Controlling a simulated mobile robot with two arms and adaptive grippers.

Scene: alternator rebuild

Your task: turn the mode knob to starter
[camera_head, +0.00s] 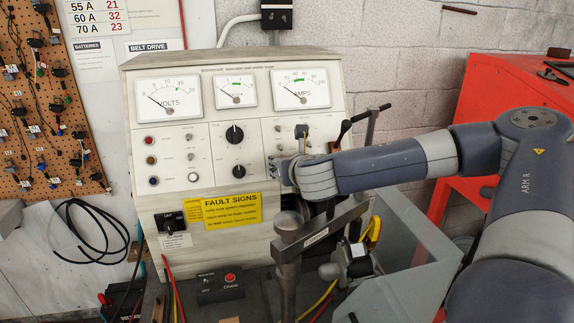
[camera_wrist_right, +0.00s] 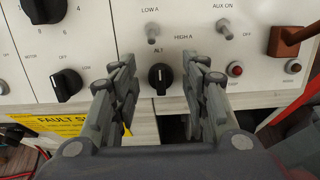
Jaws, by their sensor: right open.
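The mode knob (camera_wrist_right: 161,78) is black and round, and shows in the right wrist view on the white panel with "ALT" printed above it. Its pale pointer mark faces up, toward ALT. My right gripper (camera_wrist_right: 159,76) is open, one finger to each side of the knob. I cannot tell whether the fingers reach it, but there are gaps beside it in the picture. In the head view my right gripper (camera_head: 288,173) is at the panel's lower right, and the knob is hidden behind it. My left gripper is not in view.
The test bench (camera_head: 200,110) carries gauges, toggles and two other black knobs (camera_head: 234,133). A lever with a red-brown handle (camera_wrist_right: 290,42) stands right of the knob. A grey clamp bar (camera_head: 315,227) stands below my right gripper. A red cabinet (camera_head: 500,90) is at right.

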